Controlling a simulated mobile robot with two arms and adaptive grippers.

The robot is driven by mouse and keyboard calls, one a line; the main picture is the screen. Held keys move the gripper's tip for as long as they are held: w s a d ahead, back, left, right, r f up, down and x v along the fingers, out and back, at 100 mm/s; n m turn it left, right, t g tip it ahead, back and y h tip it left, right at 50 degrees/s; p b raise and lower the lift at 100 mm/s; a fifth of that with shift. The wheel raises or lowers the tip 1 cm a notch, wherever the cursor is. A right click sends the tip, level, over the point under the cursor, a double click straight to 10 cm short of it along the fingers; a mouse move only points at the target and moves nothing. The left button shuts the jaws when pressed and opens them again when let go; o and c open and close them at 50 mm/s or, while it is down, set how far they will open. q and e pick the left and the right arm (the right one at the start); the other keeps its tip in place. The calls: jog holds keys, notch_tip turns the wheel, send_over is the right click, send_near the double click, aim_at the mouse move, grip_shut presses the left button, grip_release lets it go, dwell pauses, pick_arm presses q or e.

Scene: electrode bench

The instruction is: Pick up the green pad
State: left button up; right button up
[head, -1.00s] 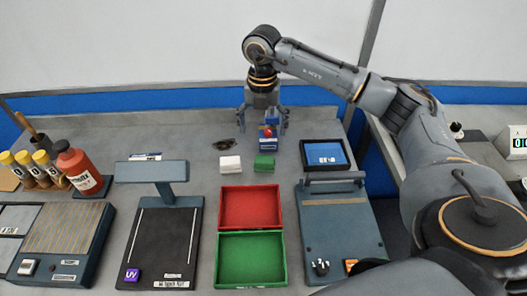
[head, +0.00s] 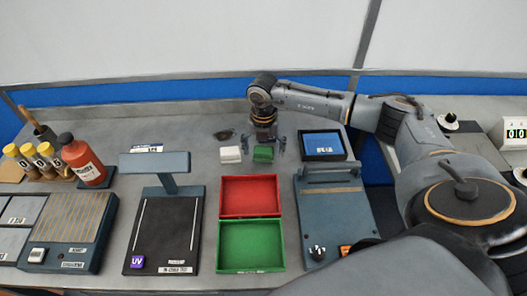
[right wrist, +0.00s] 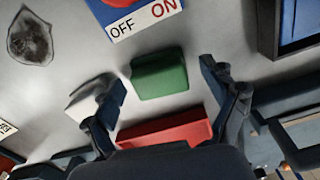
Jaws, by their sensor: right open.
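The green pad (head: 263,154) lies on the bench just behind the red tray, with a white pad (head: 230,154) to its left. In the right wrist view the green pad (right wrist: 159,75) lies ahead of and between the fingers. My right gripper (head: 263,147) is low over the green pad, its fingers spread to either side. In the right wrist view the right gripper (right wrist: 163,88) is open and empty, with its left finger overlapping the white pad (right wrist: 92,97). My left gripper is not in view.
The red tray (head: 222,196) and green tray (head: 218,246) stand in front of the pads. A black-framed blue screen (head: 323,146) is to the right. An OFF/ON switch box (right wrist: 118,32) stands behind the green pad. Bottles (head: 83,160) stand at the left.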

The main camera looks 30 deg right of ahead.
pick_arm(q)
jog(key=shift+s, duration=0.15)
pick_arm(e)
jog(key=shift+c, duration=1)
pick_arm(q)
jog(key=shift+s+d, duration=0.1)
jog(key=shift+s, duration=0.05)
pick_arm(e)
jog(key=c, duration=1)
pick_arm(q)
jog(key=shift+f, duration=0.1)
pick_arm(e)
jog(key=shift+c, duration=0.2)
jog(key=shift+r, duration=0.3)
notch_tip(320, 180, up, 2)
jog(key=shift+b, duration=0.65)
pick_arm(q)
notch_tip(320, 180, down, 4)
jog(key=b, duration=0.2)
jog(key=shift+b, duration=0.35)
pick_arm(e)
jog(key=s+r, duration=1)
jog(key=s, duration=0.4)
jog(key=shift+a+r, duration=0.2)
jog(key=shift+a, duration=0.25)
